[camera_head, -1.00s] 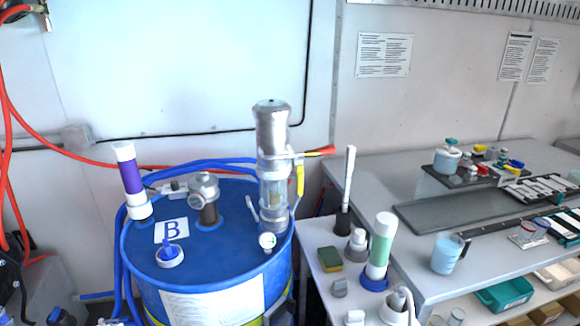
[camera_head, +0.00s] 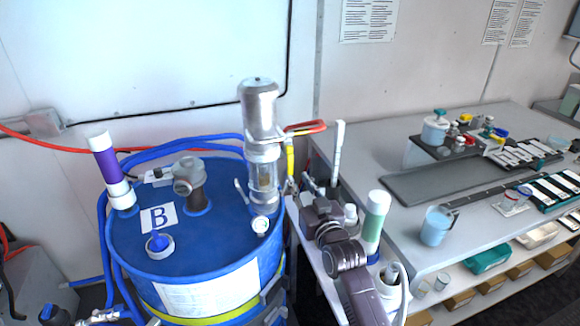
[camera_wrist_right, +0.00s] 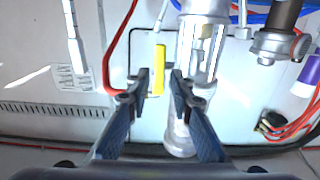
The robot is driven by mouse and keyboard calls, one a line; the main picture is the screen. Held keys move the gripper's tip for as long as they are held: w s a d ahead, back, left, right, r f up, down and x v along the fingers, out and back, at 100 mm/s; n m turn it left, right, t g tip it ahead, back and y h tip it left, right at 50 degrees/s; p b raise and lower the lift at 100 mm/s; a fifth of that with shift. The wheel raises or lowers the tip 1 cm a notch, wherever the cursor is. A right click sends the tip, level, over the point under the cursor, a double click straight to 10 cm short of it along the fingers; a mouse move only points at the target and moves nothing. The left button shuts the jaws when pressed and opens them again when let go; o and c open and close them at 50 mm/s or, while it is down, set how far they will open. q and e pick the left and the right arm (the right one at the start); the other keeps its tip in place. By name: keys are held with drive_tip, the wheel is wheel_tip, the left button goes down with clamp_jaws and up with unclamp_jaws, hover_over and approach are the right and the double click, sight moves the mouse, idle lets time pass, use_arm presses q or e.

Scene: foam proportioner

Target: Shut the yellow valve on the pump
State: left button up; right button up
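The pump (camera_head: 262,130) is a silver and clear upright cylinder on top of the blue drum (camera_head: 150,250). The yellow valve (camera_head: 290,158) shows as a narrow yellow handle hanging down along the pump's right side. My right gripper (camera_head: 310,183) is just right of and below it; its fingers are small and partly hidden there. In the right wrist view, the yellow handle (camera_wrist_right: 160,70) lies in line with the gap between the two open fingers (camera_wrist_right: 160,78), apparently clear of both. The pump (camera_wrist_right: 190,90) is close to the right finger there.
A red handle (camera_head: 305,127) sticks out right of the pump above the yellow one. A white upright stick (camera_head: 338,150) and a green-and-white tube (camera_head: 374,222) stand near my right arm. A purple-and-white tube (camera_head: 108,165) stands on the drum. Blue hoses curve behind.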

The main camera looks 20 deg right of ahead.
sight(291, 167)
drive_tip(key=shift+w+p, duration=0.9)
drive_tip(key=shift+w, duration=2.55)
drive_tip(key=shift+c, duration=0.3)
clamp_jaws()
